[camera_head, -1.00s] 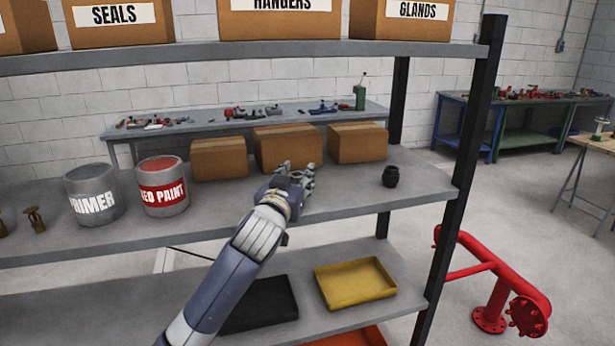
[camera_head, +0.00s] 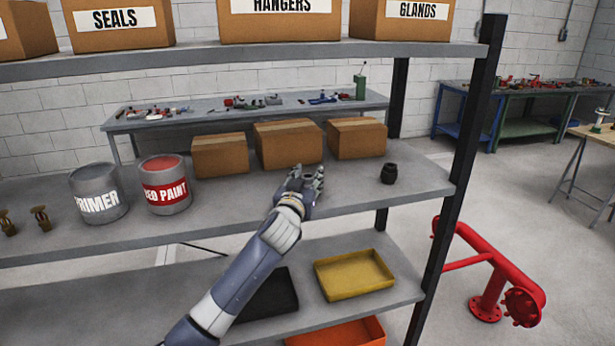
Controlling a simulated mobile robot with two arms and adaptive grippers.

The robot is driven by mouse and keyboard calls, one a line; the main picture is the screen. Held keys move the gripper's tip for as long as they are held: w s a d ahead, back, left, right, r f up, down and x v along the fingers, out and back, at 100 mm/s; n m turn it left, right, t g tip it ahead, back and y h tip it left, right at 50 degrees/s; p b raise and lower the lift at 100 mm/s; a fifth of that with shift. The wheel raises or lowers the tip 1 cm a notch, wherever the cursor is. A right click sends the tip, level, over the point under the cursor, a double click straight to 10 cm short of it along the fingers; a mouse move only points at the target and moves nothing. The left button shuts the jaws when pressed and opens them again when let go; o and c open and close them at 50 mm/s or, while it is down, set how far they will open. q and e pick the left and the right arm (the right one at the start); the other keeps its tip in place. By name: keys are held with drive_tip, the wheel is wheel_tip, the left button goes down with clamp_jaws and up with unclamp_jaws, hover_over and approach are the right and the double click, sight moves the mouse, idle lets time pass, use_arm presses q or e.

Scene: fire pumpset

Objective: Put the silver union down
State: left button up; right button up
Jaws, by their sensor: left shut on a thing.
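My left gripper (camera_head: 312,178) is over the middle shelf (camera_head: 235,208), in front of the middle cardboard box. It is shut on a small grey piece, the silver union (camera_head: 308,177), which is mostly hidden between the fingers. I cannot tell whether the union touches the shelf. A dark, round fitting (camera_head: 388,174) stands on the same shelf, to the right of the gripper and apart from it. My right gripper is not in view.
Cardboard boxes (camera_head: 288,145) stand at the shelf's back. Paint cans (camera_head: 165,185) and brass sprinkler heads (camera_head: 40,218) are at left. A black upright (camera_head: 462,170) bounds the right end. Below are a yellow tray (camera_head: 354,275), a black tray (camera_head: 270,297) and an orange tray (camera_head: 340,333).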

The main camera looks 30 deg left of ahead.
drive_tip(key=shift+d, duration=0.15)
use_arm(q)
drive_tip(key=shift+f, duration=0.1)
drive_tip(key=o, duration=1.3)
drive_tip(key=shift+o, duration=0.2)
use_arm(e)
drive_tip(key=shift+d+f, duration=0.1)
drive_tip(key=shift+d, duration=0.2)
use_arm(q)
drive_tip(key=shift+r, duration=0.25)
drive_tip(key=shift+s+d+f, duration=0.1)
drive_tip(key=shift+s+f, duration=0.15)
drive_tip(key=shift+s, duration=0.05)
drive_tip(key=b+v, duration=0.3)
drive_tip(key=v, duration=0.8)
drive_tip(key=shift+s+d, duration=0.15)
drive_tip(key=shift+s, duration=0.1)
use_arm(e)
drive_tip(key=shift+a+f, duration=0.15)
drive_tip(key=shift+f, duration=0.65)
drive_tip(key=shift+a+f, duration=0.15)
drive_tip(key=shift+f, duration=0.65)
